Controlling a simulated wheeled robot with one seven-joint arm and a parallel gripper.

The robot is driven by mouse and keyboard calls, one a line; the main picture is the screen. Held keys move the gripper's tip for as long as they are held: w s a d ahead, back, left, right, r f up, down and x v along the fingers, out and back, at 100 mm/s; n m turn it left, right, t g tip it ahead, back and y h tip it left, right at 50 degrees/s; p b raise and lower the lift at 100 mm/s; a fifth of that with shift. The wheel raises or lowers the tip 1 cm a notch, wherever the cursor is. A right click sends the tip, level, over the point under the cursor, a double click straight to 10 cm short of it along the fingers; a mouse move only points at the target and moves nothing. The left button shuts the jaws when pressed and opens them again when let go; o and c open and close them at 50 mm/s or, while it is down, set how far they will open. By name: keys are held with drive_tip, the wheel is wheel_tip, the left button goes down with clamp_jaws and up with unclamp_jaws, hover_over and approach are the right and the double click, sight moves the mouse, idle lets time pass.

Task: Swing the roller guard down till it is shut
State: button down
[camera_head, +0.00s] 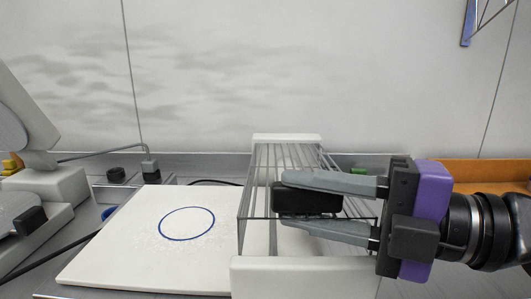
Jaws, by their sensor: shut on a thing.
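The roller guard (262,165) is a cage of thin grey wires between the white end blocks of the dough machine (300,275). Its wires span the space between the far and near blocks, with a wire frame standing at the left side. My gripper (287,202) reaches in from the right, its two grey fingers shut on a black block-shaped grip (306,198) at the guard. The fingers hide part of the grip and of the wires behind. I cannot tell whether the guard is fully down.
A white board (120,250) with a blue ring (187,223) and flour lies left of the machine. A white appliance (45,190) stands at the far left. A black cable (60,255) runs along the board's left side. An orange-brown surface (485,174) is at the right.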

drive_tip(key=shift+w+d+f+b, duration=0.15)
drive_tip(key=shift+f+b, duration=0.15)
drive_tip(key=shift+f, duration=0.2)
drive_tip(key=c, duration=1.4)
unclamp_jaws()
drive_tip(key=shift+r, duration=0.15)
drive_tip(key=o, duration=0.4)
drive_tip(key=shift+c, duration=0.2)
